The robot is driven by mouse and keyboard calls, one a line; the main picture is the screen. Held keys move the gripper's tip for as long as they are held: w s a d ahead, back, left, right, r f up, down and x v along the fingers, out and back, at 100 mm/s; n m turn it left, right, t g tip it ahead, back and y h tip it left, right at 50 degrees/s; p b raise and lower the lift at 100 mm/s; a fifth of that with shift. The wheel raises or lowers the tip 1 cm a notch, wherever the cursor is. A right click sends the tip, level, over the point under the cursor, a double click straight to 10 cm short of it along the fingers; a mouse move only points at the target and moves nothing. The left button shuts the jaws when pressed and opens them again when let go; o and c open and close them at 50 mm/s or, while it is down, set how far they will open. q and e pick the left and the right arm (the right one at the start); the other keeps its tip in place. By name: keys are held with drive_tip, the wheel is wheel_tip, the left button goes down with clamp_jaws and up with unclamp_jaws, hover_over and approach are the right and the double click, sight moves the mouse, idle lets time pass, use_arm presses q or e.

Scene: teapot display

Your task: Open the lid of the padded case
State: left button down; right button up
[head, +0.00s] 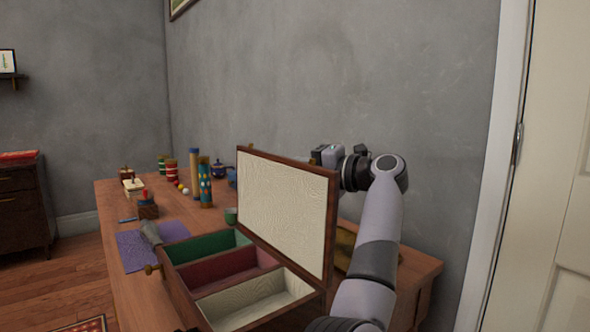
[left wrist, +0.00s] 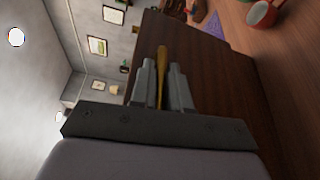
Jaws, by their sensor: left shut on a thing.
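The padded case (head: 172,282) is a wooden box on the table, with green, red and cream lined compartments showing. Its lid (head: 288,207) stands raised and roughly upright, its cream padded inside facing me. My left gripper (head: 318,156) is behind the lid's upper right edge, partly hidden by it. In the left wrist view my left gripper (left wrist: 164,84) is shut on a brass handle (left wrist: 162,62) at the dark wooden outer face of the lid (left wrist: 215,85). My right gripper is not in view.
The wooden table (head: 112,205) holds a purple cloth (head: 135,252), a patterned cylinder (head: 205,185), a tan cylinder (head: 194,170) and a blue teapot (head: 218,169). A yellowish object (head: 345,245) lies behind the lid. A grey wall (head: 400,90) stands behind the table.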

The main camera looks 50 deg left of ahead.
use_arm(q)
drive_tip(key=c, duration=1.5)
unclamp_jaws()
drive_tip(key=shift+o, duration=0.2)
drive_tip(key=shift+w+d, duration=0.1)
drive_tip(key=shift+d, duration=0.15)
drive_tip(key=f+p+v, duration=0.1)
drive_tip(key=p+v, duration=0.4)
drive_tip(key=v, duration=1)
drive_tip(key=shift+r+p, duration=0.3)
drive_tip(key=shift+r, duration=0.05)
drive_tip(key=shift+w, duration=0.1)
